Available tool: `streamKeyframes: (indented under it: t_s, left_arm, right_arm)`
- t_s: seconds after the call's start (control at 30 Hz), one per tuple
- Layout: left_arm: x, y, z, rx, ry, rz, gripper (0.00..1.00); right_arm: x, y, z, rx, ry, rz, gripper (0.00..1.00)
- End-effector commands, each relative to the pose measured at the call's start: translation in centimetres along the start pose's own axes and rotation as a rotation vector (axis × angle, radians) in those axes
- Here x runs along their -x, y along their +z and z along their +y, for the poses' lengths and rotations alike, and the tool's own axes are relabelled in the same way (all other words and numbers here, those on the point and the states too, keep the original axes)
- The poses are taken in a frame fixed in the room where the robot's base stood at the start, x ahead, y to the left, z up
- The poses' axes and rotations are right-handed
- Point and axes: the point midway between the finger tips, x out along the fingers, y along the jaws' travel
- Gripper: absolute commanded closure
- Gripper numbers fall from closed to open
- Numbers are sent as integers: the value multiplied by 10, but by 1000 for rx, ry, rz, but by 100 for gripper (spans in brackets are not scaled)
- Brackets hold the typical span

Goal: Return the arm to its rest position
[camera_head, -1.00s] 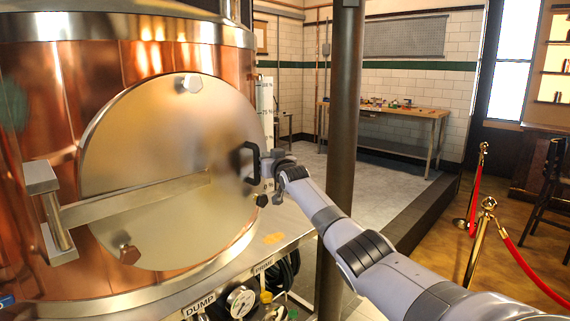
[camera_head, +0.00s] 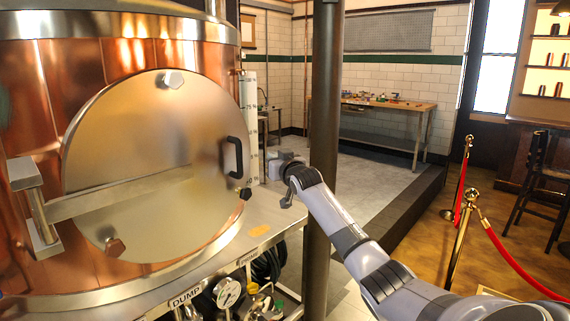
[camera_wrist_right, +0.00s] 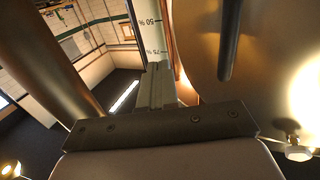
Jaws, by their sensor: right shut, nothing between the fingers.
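My right arm comes in from the lower right in the head view. Its gripper (camera_head: 277,167) is just right of the black door handle (camera_head: 233,157), apart from it, and holds nothing. The right wrist view shows the fingers (camera_wrist_right: 158,85) together, with the dark handle (camera_wrist_right: 230,40) off to the upper right. The round metal door (camera_head: 140,170) lies against the copper tank (camera_head: 45,90). My left gripper is in neither view.
A dark post (camera_head: 325,120) stands close behind my right forearm. A white percent scale (camera_head: 249,110) rises beside the tank. A metal ledge with a pressure gauge (camera_head: 228,292) lies below. A workbench (camera_head: 390,103) and rope barrier (camera_head: 462,230) are farther off.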

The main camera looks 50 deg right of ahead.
Motion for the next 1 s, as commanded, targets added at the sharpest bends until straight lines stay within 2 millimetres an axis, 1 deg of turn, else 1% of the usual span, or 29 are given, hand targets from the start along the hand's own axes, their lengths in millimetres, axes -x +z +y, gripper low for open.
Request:
streamKeyframes:
  t_s: [0.1, 0.33, 0.5, 0.77, 0.87, 0.97, 1.0]
  left_arm:
    - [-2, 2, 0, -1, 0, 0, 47]
    - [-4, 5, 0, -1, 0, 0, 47]
    - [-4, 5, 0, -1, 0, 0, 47]
    - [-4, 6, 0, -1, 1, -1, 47]
    - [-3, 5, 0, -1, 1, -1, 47]
    - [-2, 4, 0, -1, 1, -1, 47]
    - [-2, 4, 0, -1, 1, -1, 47]
  right_arm:
    - [13, 1, 6, 4, 0, 1, 100]
    - [32, 0, 14, 3, 0, 1, 100]
    - [37, 0, 16, 2, 0, 1, 100]
    - [38, 1, 15, 3, -2, -2, 100]
    - [40, 19, 4, 22, -20, -24, 100]
    - [50, 59, -22, 63, -65, -73, 100]
    - [57, 81, -37, 86, -90, -99, 100]
